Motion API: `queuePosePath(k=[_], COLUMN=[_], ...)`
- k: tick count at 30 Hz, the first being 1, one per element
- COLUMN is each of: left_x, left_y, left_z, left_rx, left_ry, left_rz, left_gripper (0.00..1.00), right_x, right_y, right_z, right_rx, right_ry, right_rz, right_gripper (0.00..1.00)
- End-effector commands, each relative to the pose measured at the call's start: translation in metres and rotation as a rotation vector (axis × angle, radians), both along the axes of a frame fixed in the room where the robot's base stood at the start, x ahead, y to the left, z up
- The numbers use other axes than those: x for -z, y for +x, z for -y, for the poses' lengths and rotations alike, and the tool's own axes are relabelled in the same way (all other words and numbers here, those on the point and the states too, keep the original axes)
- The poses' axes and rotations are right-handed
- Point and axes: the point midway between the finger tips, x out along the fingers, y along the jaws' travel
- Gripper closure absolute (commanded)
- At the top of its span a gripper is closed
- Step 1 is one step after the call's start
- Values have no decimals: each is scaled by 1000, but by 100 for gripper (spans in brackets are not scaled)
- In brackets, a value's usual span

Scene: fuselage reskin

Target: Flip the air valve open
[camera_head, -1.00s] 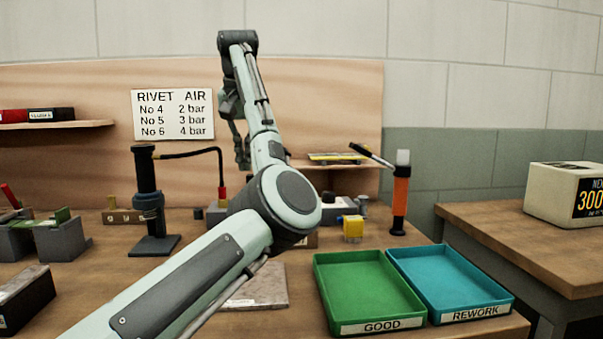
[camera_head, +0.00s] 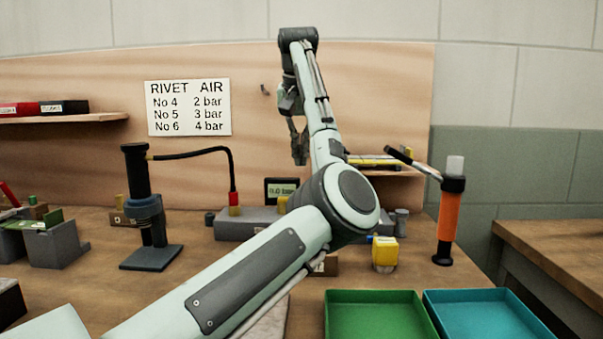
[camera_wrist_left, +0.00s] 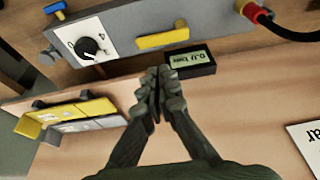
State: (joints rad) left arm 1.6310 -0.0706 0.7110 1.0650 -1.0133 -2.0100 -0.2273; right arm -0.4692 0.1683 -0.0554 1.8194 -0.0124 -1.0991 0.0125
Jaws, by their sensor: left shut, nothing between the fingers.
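The yellow valve lever (camera_wrist_left: 162,38) lies along the face of the grey air block (camera_wrist_left: 205,18) in the left wrist view, beside a white dial plate with a black knob (camera_wrist_left: 90,46). In the head view the block (camera_head: 240,222) stands at the back of the bench, partly behind my left arm. A small pressure display (camera_wrist_left: 190,62) sits near the lever and also shows in the head view (camera_head: 281,190); it seems to read 0.0 bar. My left gripper (camera_wrist_left: 157,78) is shut and empty, apart from the lever in the picture. My right gripper is out of view.
A black pump-like stand (camera_head: 140,200) with a hose is left of the block. An orange cylinder (camera_head: 450,225) and a yellow cube (camera_head: 384,252) stand right. Green (camera_head: 375,300) and blue (camera_head: 480,300) trays are in front. A shelf (camera_wrist_left: 70,90) lies near the gripper.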

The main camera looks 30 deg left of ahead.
Motion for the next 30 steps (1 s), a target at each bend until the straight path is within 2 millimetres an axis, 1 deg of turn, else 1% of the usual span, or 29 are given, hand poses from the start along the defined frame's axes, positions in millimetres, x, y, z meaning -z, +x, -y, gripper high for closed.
queuePosePath(k=[1, 6, 9, 12, 15, 20, 30], left_x=[10, 40, 54, 69, 79, 87, 87], left_y=[1, 10, 15, 20, 23, 25, 25], left_z=[-3, -8, -10, -12, -14, -16, -16], left_rx=[-4, -3, -2, -1, 0, 0, 0], left_ry=[2, 2, 0, 0, 0, 0, 0], left_rz=[-5, -6, -3, -4, -1, -2, -1], left_gripper=[100, 100, 100, 100, 100, 100, 100], right_x=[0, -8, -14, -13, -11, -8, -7], right_y=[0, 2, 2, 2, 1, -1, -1], right_z=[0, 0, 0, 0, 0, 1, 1], right_rx=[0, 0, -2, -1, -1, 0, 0], right_ry=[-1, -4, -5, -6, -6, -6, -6], right_rz=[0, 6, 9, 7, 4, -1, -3], right_gripper=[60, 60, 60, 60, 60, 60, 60])
